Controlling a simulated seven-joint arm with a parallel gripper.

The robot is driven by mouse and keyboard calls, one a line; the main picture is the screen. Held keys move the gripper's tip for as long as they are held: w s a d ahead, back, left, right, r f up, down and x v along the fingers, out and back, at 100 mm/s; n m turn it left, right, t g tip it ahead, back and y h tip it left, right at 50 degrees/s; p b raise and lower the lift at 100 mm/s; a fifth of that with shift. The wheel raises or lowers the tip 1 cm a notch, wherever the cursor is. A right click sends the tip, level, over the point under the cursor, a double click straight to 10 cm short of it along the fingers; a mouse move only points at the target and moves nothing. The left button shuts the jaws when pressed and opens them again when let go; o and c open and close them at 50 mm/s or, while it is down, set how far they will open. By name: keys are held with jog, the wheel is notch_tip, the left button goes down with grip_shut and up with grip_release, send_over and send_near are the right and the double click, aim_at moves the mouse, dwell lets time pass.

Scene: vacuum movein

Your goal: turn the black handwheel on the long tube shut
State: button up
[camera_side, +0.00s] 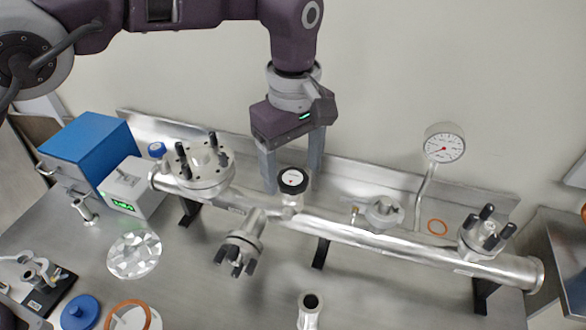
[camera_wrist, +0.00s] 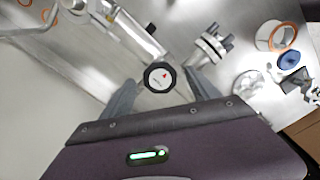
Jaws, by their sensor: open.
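The black handwheel (camera_side: 293,181) has a white top with a small red mark and sits on a short stub on top of the long tube (camera_side: 350,232). In the wrist view the handwheel (camera_wrist: 160,76) lies between and just beyond the fingertips. My gripper (camera_side: 293,188) points down over the tube with its two fingers apart, one on each side of the handwheel in the picture. In the wrist view my gripper (camera_wrist: 160,84) is open and empty. I cannot tell whether a finger touches the wheel or how far the fingertips reach down.
A dial gauge (camera_side: 444,143) rises from the tube at right. Bolted flanges (camera_side: 205,165) and (camera_side: 484,233) stand up at both ends, and a side port (camera_side: 241,250) points forward. A blue box (camera_side: 88,150) and a grey controller (camera_side: 133,187) stand at left.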

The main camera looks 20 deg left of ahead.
jog(key=shift+f, duration=0.6)
jog(key=c, duration=1.4)
jog(key=shift+o, duration=0.2)
